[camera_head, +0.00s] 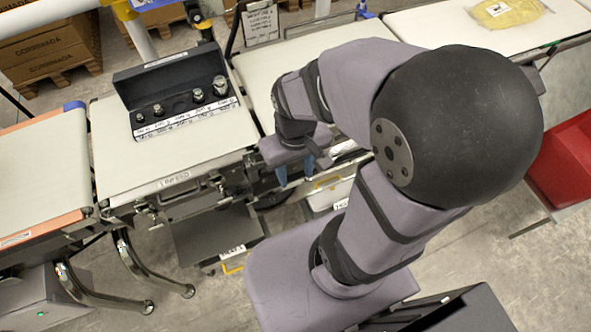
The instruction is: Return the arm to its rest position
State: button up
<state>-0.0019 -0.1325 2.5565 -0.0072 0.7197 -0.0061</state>
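My arm reaches up from the lower middle and bends over the belts, with its large black joint at the right. My gripper (295,172) points down at the front edge of the belts, just right of the infeed belt (120,165). Its two bluish fingertips show apart, with nothing seen between them. The gripper body hides part of the fingers and the belt edge behind. A black case (172,85) of metal weights (220,86) stands open on the infeed belt, left of my gripper and apart from it.
The middle belt (262,75) looks bare where visible. A yellow bag (505,12) lies on the far right belt. A red bin (565,160) stands at the right, partly hidden by my arm. A clipboard (261,24) stands behind the belts. Cardboard boxes (50,50) are at the back left.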

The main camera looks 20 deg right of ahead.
jog(key=shift+r+p, duration=0.55)
jog(key=shift+p, duration=0.05)
dwell(3.6)
notch_tip(320, 180, down, 8)
jog(key=b, duration=0.8)
jog(key=shift+f, duration=0.25)
